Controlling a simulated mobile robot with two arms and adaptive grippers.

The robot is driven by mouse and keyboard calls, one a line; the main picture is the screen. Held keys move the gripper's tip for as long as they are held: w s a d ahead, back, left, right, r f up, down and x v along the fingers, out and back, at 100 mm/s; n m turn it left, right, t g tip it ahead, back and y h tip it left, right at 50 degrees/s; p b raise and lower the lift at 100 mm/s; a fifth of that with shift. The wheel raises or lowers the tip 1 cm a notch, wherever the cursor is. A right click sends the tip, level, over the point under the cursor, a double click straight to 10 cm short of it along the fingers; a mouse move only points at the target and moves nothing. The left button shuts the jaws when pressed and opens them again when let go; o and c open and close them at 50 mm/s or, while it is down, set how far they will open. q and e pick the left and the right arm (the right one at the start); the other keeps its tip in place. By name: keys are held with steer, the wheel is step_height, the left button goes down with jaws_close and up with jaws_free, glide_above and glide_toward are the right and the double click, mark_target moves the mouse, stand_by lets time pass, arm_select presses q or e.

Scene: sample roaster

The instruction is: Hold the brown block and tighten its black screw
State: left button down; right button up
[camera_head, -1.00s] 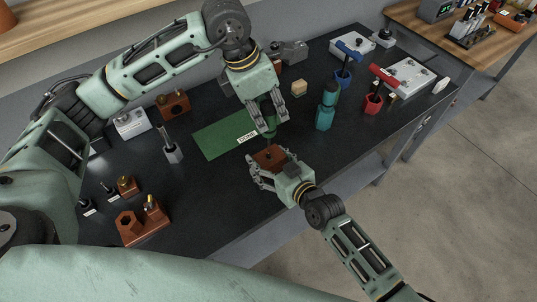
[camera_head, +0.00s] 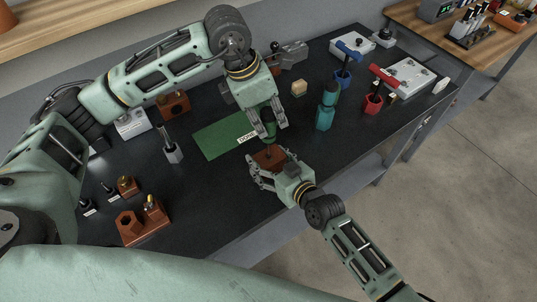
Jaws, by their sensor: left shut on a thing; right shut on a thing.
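The brown block (camera_head: 266,159) is between the fingers of my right gripper (camera_head: 268,168), which is shut on it near the table's front edge. My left gripper (camera_head: 269,122) is above the block, shut on a green-handled driver (camera_head: 268,130). The driver points down and its thin shaft reaches the top of the block. The black screw cannot be made out under the driver's tip, so I cannot tell how deep it sits.
A green mat (camera_head: 213,138) labelled DONE lies just left of the driver. A teal driver in a holder (camera_head: 324,118) stands to the right, with red (camera_head: 373,104) and blue (camera_head: 343,78) T-handled tools beyond. A brown fixture (camera_head: 145,229) sits at front left.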

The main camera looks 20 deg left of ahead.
arm_select(q)
steer(key=m+g, duration=0.1)
steer(key=m, duration=0.3)
steer(key=shift+h, duration=0.3)
steer(key=m+g, duration=0.1)
steer(key=m, duration=0.2)
steer(key=shift+w+d+m, duration=0.1)
steer(key=shift+m, duration=0.2)
steer(key=m+g, duration=0.1)
steer(key=m, duration=0.3)
steer(key=shift+m, duration=0.3)
steer(key=m+g+y, duration=0.1)
steer(key=m, duration=0.2)
steer(key=shift+d+m, duration=0.1)
steer(key=shift+m, duration=0.2)
steer(key=m+g+y, duration=0.1)
steer(key=m, duration=0.2)
steer(key=shift+m, duration=0.4)
steer(key=m+y, duration=0.1)
steer(key=m, duration=0.3)
steer(key=m+y, duration=0.1)
steer(key=m, duration=0.3)
steer(key=m+y, duration=0.1)
steer(key=m, duration=0.3)
steer(key=shift+n, duration=0.7)
steer(key=shift+r, duration=0.1)
steer(key=shift+r, duration=1)
